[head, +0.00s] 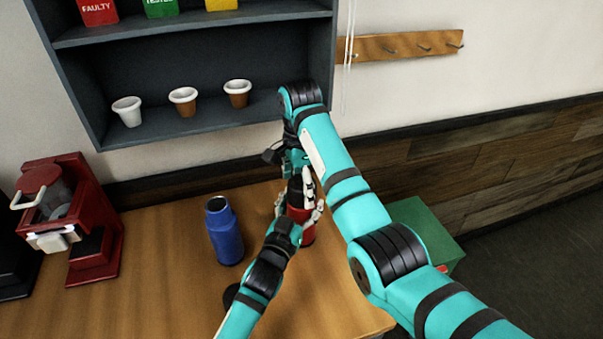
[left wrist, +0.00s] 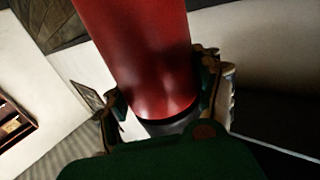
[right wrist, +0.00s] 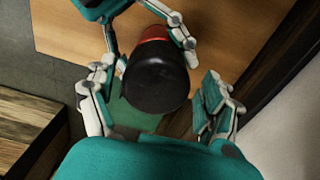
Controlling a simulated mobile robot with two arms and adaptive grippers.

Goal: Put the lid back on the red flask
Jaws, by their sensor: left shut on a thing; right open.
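The red flask (head: 299,214) stands near the right part of the table, partly hidden by both hands. A black lid (right wrist: 155,78) is at its top end, in line with the red body; I cannot tell whether it is fully seated. My left gripper (head: 300,219) is shut around the red body, which also fills the left wrist view (left wrist: 140,55). My right gripper (right wrist: 160,105) is open, its fingers on either side of the black lid and apart from it. In the head view it comes down from above the flask.
An open blue flask (head: 226,236) stands left of the red one, with a dark round piece (head: 231,295) on the table (head: 160,270) nearby. A red brewer (head: 75,215) is at the left. A shelf (head: 190,125) with cups is behind; a green box (head: 425,228) is at the right.

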